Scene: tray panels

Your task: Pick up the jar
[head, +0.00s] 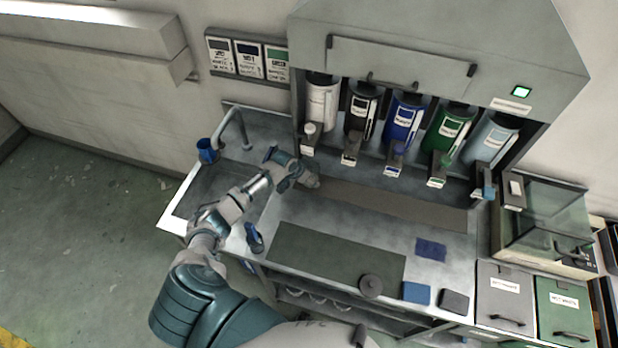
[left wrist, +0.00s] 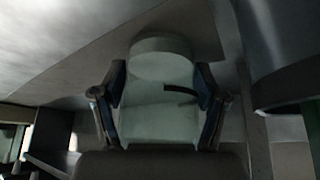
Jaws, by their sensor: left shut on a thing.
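The jar (left wrist: 155,105) is pale grey-green with a round lid and a dark mark on its side. It fills the middle of the left wrist view, between the two fingers of my left gripper (left wrist: 160,98), which is shut on it. In the head view my left gripper (head: 300,174) is at the back of the counter, below the dispensers. The jar there is small and partly hidden by the gripper. I cannot tell whether the jar touches the counter. My right gripper is not in view.
Several dispensers, including a blue one (head: 402,118), hang above the back of the counter. A sink (head: 215,188) with a tap and blue cup (head: 207,150) is at the left. A dark mat (head: 335,252) and folded blue cloth (head: 431,249) lie in front. A glass case (head: 545,215) stands at the right.

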